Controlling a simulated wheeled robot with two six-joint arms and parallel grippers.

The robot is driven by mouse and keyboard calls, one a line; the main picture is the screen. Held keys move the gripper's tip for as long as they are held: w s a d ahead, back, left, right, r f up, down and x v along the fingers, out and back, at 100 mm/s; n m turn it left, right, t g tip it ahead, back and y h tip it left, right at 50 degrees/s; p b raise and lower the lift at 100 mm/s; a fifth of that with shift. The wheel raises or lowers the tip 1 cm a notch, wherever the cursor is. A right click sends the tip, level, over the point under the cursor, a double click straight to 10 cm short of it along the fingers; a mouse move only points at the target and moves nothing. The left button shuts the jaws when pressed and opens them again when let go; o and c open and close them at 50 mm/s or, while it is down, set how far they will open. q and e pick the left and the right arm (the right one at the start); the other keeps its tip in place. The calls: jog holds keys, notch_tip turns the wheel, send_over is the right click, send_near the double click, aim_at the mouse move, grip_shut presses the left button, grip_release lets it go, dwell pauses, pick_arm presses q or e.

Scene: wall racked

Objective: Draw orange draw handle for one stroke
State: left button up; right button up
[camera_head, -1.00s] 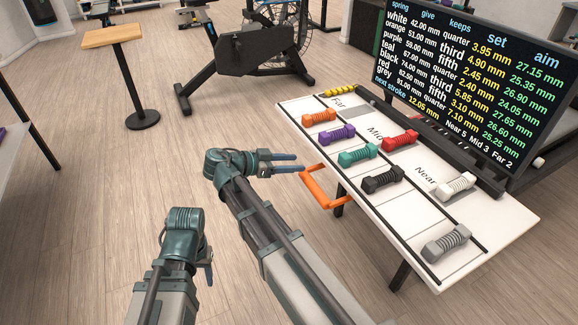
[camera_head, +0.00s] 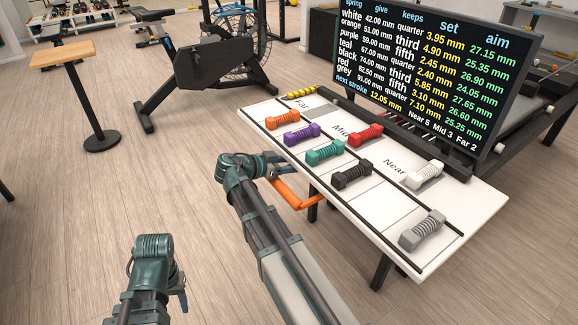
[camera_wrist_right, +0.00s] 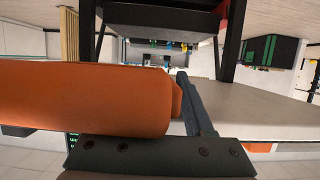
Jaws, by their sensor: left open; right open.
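The orange draw handle (camera_head: 288,194) is a U-shaped bar sticking out from the left edge of the white board (camera_head: 365,212). My right gripper (camera_head: 276,164) is open at the handle's far end, its fingers overlapping the bar in the head view. In the right wrist view the orange handle (camera_wrist_right: 85,100) fills the left side, close to the palm, with one dark finger beside its end. My left gripper (camera_head: 182,292) is open and empty, low at the left, away from the board.
Several coloured dumbbell-shaped pieces, such as the black one (camera_head: 351,175), lie on the board. A dark text screen (camera_head: 430,75) stands behind it. An exercise bike (camera_head: 215,65) and a small wooden-topped stand (camera_head: 72,53) are farther back. The floor left of the board is clear.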

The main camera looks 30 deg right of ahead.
grip_shut()
dwell(0.3)
dwell(0.4)
dwell(0.3)
